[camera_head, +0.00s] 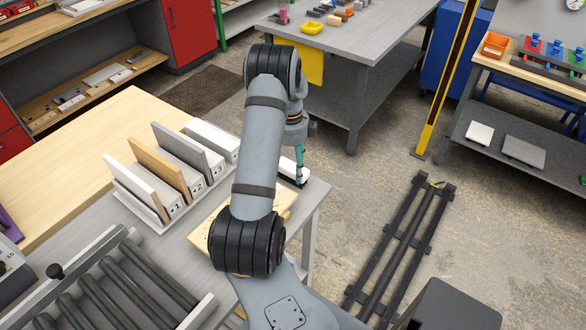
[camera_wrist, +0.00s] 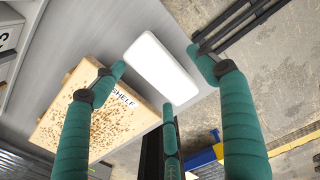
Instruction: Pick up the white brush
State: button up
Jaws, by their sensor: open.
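The white brush (camera_head: 287,167) lies on the grey table near its right edge, partly hidden by my gripper (camera_head: 301,178) in the head view. In the wrist view the white brush (camera_wrist: 158,68) is a pale rounded block lying at a slant, its top plain and bright. My gripper (camera_wrist: 160,74) has teal fingers with dark joints. They are spread apart and empty, with their tips around the brush in the picture: one at its left, one at its right and one below it. I cannot tell whether any tip touches it.
A wooden board (camera_wrist: 110,128) marked "SHELF" lies left of the brush. A rack with upright boards (camera_head: 172,205) and a roller conveyor (camera_head: 128,285) stand farther left on the table. The table edge and open floor (camera_head: 380,165) are to the right.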

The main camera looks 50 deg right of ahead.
jog(key=shift+a+f, duration=0.3)
jog(key=shift+f, duration=0.4)
jog(key=shift+d, duration=0.1)
jog(key=shift+c, duration=0.2)
jog(key=shift+c, duration=0.7)
jog(key=c, duration=1.2)
